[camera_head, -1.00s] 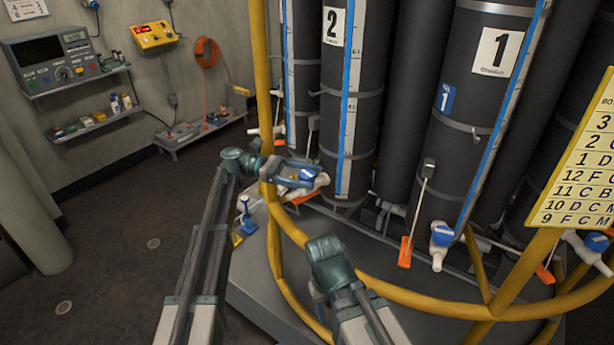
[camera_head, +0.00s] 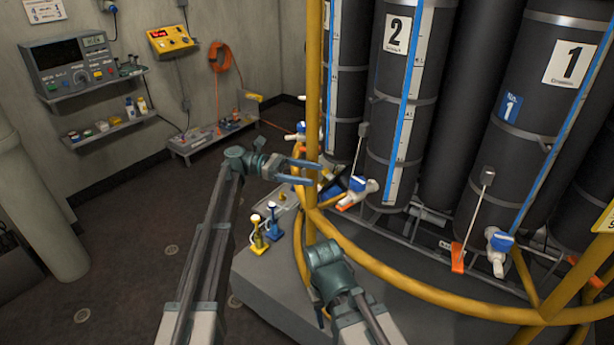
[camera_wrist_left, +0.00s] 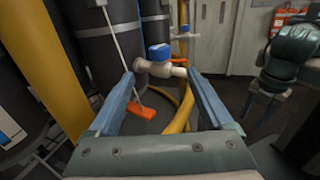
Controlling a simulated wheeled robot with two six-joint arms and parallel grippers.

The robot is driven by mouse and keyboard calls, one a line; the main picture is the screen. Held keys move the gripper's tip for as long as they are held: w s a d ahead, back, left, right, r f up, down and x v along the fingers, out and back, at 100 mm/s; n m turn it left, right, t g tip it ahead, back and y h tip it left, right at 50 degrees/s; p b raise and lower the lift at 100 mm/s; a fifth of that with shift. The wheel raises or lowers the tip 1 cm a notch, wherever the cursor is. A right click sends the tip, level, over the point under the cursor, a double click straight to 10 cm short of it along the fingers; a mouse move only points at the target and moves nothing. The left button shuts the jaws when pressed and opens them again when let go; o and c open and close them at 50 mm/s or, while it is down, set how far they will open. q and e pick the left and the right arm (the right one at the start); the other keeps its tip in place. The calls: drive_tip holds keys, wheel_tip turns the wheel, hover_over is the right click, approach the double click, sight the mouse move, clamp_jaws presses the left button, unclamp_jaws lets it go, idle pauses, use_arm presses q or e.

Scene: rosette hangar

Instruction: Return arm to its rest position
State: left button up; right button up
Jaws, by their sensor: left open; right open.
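My left gripper (camera_head: 318,178) is open and empty, reaching in from the left beside the yellow railing post. In the left wrist view its two blue fingers (camera_wrist_left: 160,100) stand apart. A white valve with a blue knob (camera_wrist_left: 160,52) lies ahead, between and beyond the fingertips; I see no contact. In the head view that blue-handled valve (camera_head: 357,184) is at the foot of cylinder 2, right of the fingers. My right arm (camera_head: 330,268) ends low in the middle of the head view; its fingers are mostly hidden.
Yellow railing (camera_head: 420,293) curves in front of the dark cylinders (camera_head: 400,130). Shelves with instruments (camera_head: 80,70) are on the left wall. The floor (camera_head: 130,230) at left is clear.

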use_arm(q)
drive_tip(key=shift+d, duration=0.1)
drive_tip(key=s+a+f+m+t+y, duration=0.2)
drive_tip(key=s+f+m+t+y, duration=0.4)
drive_tip(key=s+f, duration=0.7)
drive_tip(key=s+a+f+m+y, duration=0.4)
drive_tip(key=s+a+f+y, duration=0.1)
drive_tip(key=a, duration=0.2)
drive_tip(key=s+a+f+m+y, duration=0.4)
drive_tip(key=s+a+y, duration=0.2)
drive_tip(key=a, duration=0.2)
drive_tip(key=s+d+r+m+y+p, duration=0.1)
drive_tip(key=s+d+r+m+p, duration=0.3)
drive_tip(key=d, duration=0.6)
drive_tip(key=shift+s+r+g+p, duration=0.3)
drive_tip(key=shift+s+r+p, duration=0.2)
drive_tip(key=shift+s, duration=0.25)
drive_tip(key=shift+d, duration=0.1)
